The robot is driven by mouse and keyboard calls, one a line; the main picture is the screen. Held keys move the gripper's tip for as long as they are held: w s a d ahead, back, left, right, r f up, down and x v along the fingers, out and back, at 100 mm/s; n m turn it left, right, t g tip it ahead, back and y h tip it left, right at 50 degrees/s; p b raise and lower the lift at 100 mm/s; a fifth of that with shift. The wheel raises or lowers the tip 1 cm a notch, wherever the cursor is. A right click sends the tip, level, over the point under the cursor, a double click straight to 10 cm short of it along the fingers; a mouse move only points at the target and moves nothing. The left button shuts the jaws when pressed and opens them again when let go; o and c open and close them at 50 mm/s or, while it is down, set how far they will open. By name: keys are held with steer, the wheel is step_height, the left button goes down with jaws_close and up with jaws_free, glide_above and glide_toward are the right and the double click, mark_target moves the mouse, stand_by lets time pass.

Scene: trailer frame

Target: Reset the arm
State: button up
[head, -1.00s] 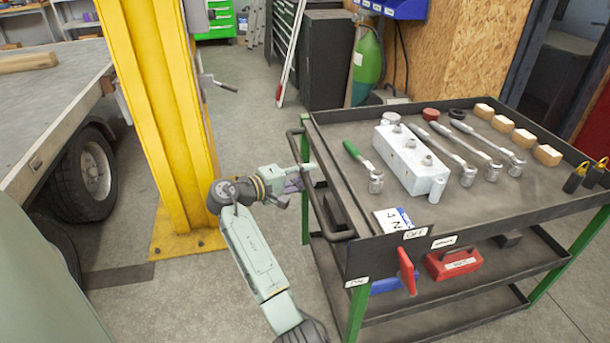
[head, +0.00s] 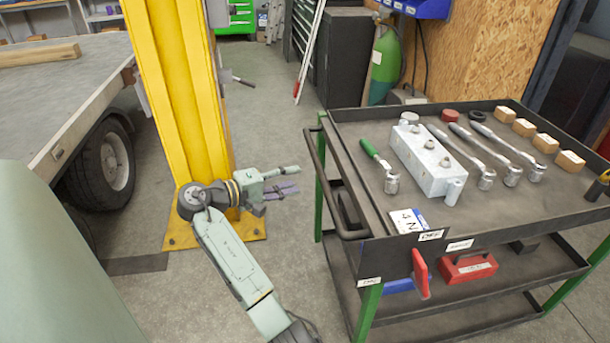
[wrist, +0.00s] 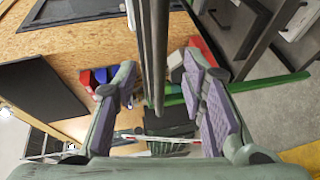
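My arm extends forward at the lower middle of the head view, with the forearm bent toward the right. My gripper (head: 290,180) points right, toward the tool cart (head: 345,205), with bare floor showing between its fingertips and the cart handle in the picture. In the wrist view the two purple-padded fingers (wrist: 160,95) are spread apart and hold nothing. A dark grey bar shows in the gap between them there; I cannot tell how far beyond the fingers it lies.
The cart carries a grey metal block (head: 428,160), a green-handled ratchet (head: 378,160), several wrenches and wooden blocks. A yellow post (head: 180,90) stands close behind my arm. A trailer bed (head: 60,95) with a wheel (head: 103,165) is at left. Floor is clear between post and cart.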

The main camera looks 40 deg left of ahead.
steer(key=shift+v, duration=0.85)
